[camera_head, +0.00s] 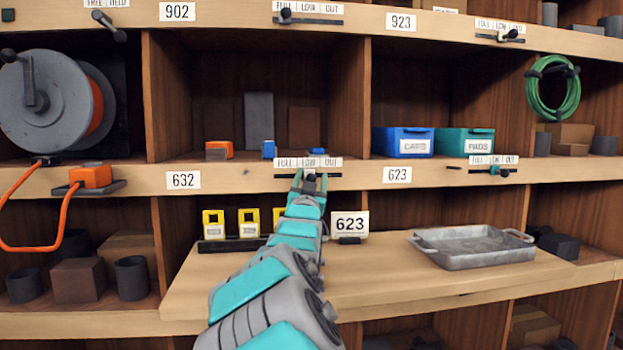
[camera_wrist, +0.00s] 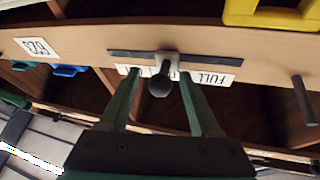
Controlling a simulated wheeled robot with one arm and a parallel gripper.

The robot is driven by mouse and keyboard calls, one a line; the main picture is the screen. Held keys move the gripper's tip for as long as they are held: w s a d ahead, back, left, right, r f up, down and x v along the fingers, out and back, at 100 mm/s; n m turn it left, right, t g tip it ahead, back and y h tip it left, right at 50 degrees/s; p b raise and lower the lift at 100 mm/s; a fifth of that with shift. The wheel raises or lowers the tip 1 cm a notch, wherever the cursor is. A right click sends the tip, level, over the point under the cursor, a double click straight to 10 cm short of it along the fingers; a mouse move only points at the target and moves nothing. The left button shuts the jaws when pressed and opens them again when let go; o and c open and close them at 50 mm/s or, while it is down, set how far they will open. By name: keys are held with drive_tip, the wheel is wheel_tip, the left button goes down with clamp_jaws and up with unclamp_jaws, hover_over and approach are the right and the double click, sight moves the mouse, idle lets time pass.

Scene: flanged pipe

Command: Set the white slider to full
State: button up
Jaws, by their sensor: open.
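My gripper (camera_head: 310,180) is at the front edge of the middle shelf, at the slider under the FULL, LOW, OUT label. In the wrist view, which is upside down, my gripper (camera_wrist: 162,105) is open. Its two fingers stand on either side of the slider's dark round knob (camera_wrist: 159,86), without clearly touching it. The slider's pale carriage (camera_wrist: 168,61) sits near the middle of its dark track (camera_wrist: 135,55), around LOW. FULL is to its right in the wrist view. In the head view my fingers hide most of this slider.
Other sliders are at the upper left (camera_head: 285,14), the upper right (camera_head: 507,35), which also looks pale, and the right (camera_head: 497,171). A metal tray (camera_head: 474,246) lies on the board below. A dark peg (camera_wrist: 304,100) juts out at the right of the wrist view.

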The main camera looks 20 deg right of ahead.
clamp_jaws()
idle(0.4)
idle(0.9)
